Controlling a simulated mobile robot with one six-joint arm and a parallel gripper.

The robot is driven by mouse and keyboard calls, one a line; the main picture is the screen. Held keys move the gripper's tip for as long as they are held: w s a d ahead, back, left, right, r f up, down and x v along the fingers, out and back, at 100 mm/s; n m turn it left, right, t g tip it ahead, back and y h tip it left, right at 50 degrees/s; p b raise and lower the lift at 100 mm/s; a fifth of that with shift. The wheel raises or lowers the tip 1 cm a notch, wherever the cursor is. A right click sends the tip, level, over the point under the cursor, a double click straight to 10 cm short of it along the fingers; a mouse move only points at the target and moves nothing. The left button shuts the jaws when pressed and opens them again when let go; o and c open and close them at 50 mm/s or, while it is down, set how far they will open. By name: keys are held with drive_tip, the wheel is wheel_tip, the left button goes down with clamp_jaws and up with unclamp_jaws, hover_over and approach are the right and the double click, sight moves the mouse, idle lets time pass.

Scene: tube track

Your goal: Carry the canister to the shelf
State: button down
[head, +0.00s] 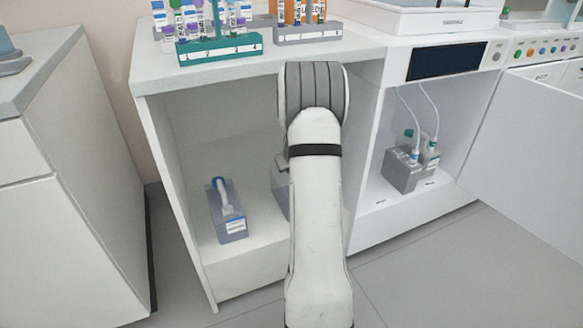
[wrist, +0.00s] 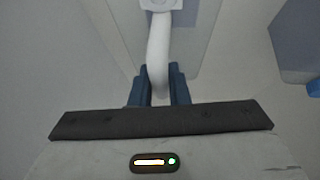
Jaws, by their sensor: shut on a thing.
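In the wrist view my gripper (wrist: 159,84) has its dark blue fingers shut on the white curved handle of a translucent grey-blue canister (wrist: 203,35). In the head view my gripper is hidden behind my arm, and a grey canister (head: 280,188) shows only partly at the arm's left edge, inside the open lower compartment. It appears to be the held one; whether it touches the shelf floor I cannot tell. The shelf (head: 260,262) is the white compartment floor under the bench. Another blue-capped canister (head: 232,228) with a white handle stands on it, to the left.
The compartment's side wall (head: 180,185) is at left and the bench top (head: 240,70) above, with tube racks (head: 220,48) on it. At right, bottles in a grey holder (head: 405,172) have hoses attached. An open door (head: 525,160) stands right. A cabinet (head: 60,180) stands left.

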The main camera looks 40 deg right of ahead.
drive_tip(key=shift+f+b, duration=0.3)
drive_tip(key=shift+b, duration=0.2)
idle(0.4)
drive_tip(key=c, duration=1.3)
unclamp_jaws()
drive_tip(key=p+v, duration=0.2)
drive_tip(key=v, duration=0.5)
drive_tip(key=shift+s+r+p, duration=0.15)
drive_tip(key=shift+r+p, duration=0.15)
drive_tip(key=shift+r, duration=0.05)
drive_tip(key=shift+a, duration=0.1)
